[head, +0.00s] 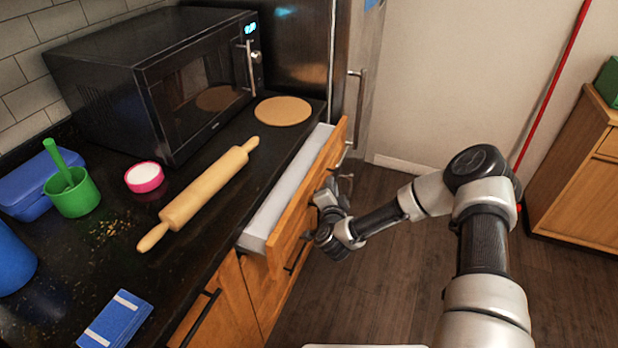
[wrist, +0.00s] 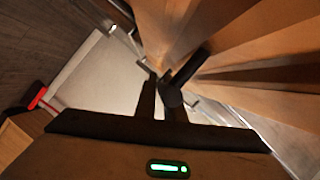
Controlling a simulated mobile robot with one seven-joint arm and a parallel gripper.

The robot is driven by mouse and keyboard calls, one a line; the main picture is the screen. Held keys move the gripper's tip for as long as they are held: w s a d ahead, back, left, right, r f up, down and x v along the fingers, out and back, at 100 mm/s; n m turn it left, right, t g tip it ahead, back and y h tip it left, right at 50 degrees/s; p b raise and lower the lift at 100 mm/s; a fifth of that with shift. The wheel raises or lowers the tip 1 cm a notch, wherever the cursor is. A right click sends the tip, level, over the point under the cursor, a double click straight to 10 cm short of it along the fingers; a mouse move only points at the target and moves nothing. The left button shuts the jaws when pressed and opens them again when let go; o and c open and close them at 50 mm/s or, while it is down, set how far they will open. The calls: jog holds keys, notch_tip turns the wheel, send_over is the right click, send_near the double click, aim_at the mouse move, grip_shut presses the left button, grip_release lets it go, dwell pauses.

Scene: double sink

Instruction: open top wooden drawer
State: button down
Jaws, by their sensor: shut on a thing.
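The top wooden drawer (head: 305,190) stands pulled out from under the black counter, its pale inside showing from above. In the head view my gripper (head: 318,208) is at the front face of this drawer, its fingertips partly hidden by my wrist. In the wrist view my gripper (wrist: 163,92) has its dark fingers close together around the dark bar handle (wrist: 190,68) of the drawer. It is shut on that handle.
The counter holds a black microwave (head: 155,80), a rolling pin (head: 200,195), a round board (head: 283,111), a pink-rimmed bowl (head: 144,178) and a green cup (head: 72,194). A lower drawer handle (head: 297,257) sits below. Open floor (head: 400,290) lies to the right.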

jog(key=s+d+b, duration=0.2)
jog(key=s+d, duration=0.3)
jog(key=d, duration=0.9)
jog(key=s+d+b, duration=0.1)
jog(key=s+d, duration=0.4)
jog(key=d, duration=0.9)
jog(key=shift+s+b, duration=0.2)
jog(key=shift+b, duration=0.15)
jog(key=c, duration=1.8)
grip_release()
jog(key=shift+c, duration=0.2)
jog(key=p+v, duration=0.1)
jog(key=v, duration=1.6)
jog(key=shift+s+r, duration=0.1)
jog(key=shift+s, duration=0.05)
